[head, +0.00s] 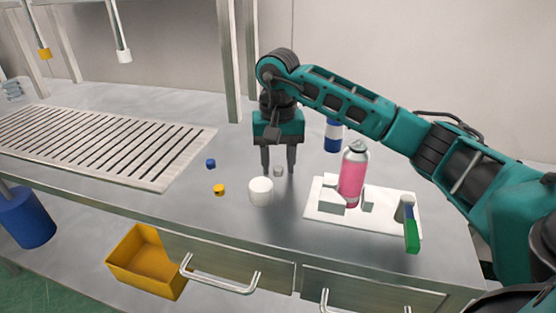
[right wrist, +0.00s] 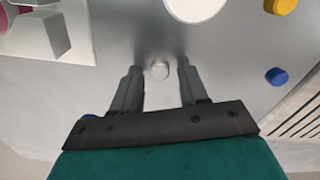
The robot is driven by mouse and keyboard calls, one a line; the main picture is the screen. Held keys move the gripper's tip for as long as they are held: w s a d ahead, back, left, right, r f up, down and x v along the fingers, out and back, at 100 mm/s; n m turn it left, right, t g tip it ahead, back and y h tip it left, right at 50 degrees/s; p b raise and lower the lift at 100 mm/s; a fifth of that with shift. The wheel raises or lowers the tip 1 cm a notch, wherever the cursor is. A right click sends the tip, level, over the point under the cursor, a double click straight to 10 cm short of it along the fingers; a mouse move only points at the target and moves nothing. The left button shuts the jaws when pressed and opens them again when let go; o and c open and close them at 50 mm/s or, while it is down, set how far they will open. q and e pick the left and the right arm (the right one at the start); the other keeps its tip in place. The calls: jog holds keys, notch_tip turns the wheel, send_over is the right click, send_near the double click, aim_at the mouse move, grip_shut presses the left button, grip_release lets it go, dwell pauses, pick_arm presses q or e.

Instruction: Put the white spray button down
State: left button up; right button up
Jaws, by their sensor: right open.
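The white spray button (head: 278,171) is small and round and sits on the steel table behind the white cup (head: 261,191). It also shows in the right wrist view (right wrist: 159,69), near the line between the fingertips. My right gripper (head: 278,172) points down over it with its fingers apart on either side of the button. In the right wrist view the open fingers (right wrist: 159,72) do not touch it. My left gripper is not in view.
A blue cap (head: 211,163) and a yellow cap (head: 219,189) lie left of the cup. A blue-and-white can (head: 333,136) stands behind. A slotted rack (head: 190,160) lies left.

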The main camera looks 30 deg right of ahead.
aim_at(278, 168)
jog(key=shift+r, duration=0.3)
pick_arm(q)
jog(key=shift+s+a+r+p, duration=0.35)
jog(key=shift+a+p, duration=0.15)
jog(key=shift+p, duration=0.7)
pick_arm(e)
notch_tip(278, 168, up, 12)
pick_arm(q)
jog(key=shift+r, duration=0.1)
pick_arm(e)
jog(key=shift+f, duration=0.15)
